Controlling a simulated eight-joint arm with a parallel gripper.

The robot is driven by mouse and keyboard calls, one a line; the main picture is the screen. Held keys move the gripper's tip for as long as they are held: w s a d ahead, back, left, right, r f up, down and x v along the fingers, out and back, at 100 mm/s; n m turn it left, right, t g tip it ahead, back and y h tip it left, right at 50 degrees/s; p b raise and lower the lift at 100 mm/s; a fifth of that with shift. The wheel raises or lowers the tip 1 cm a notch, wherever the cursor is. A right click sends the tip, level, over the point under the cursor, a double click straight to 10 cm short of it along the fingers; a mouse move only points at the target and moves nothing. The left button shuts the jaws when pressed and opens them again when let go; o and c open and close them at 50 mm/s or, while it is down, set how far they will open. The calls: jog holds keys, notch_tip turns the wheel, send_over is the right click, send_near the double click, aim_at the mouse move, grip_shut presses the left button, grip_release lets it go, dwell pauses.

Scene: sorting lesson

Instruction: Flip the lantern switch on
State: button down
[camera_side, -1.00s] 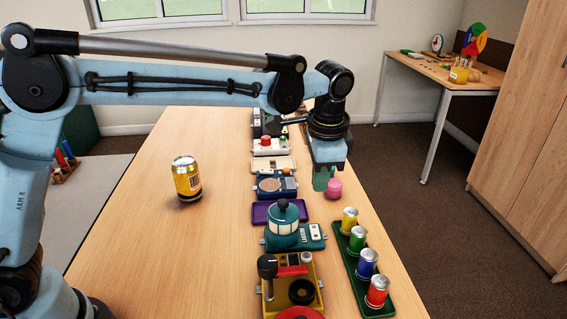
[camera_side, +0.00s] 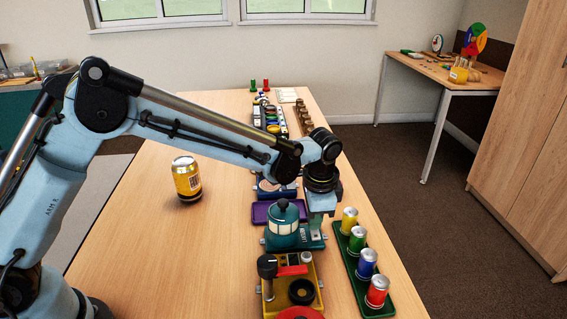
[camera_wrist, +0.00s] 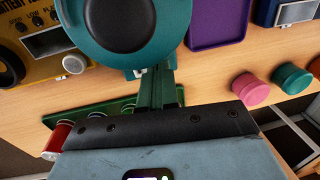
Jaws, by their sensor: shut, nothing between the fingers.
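The teal lantern (camera_side: 283,226) stands upright on its teal base in the side view, in the row of devices along the table's middle. Its round top (camera_wrist: 125,22) fills the upper middle of the wrist view. My gripper (camera_side: 316,228) is shut and empty, pointing down at the right part of the lantern's base. In the wrist view my gripper (camera_wrist: 153,88) has its fingertips just beside the lantern's edge, over the base. The switch is hidden behind the fingers in the side view, and I cannot tell whether they touch it.
A yellow device (camera_side: 308,275) stands in front of the lantern, and a purple tray (camera_side: 259,213) behind it. A green rack (camera_side: 350,262) of coloured cans lies to the right. Pink (camera_wrist: 250,90) and teal (camera_wrist: 291,78) knobs show in the wrist view. A yellow can (camera_side: 187,180) stands left, amid clear table.

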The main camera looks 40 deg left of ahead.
jog(key=shift+w+a+f+g, duration=0.15)
jog(key=shift+f+g, duration=0.1)
jog(key=shift+g, duration=0.05)
jog(key=shift+s+d+r, duration=0.2)
jog(key=shift+s+d, duration=0.45)
jog(key=shift+r, duration=0.15)
notch_tip(320, 180, up, 14)
jog(key=s+d, duration=0.1)
jog(key=shift+s+d+f, duration=0.2)
dwell(0.4)
jog(key=shift+a+h, duration=0.1)
jog(key=shift+h, duration=0.2)
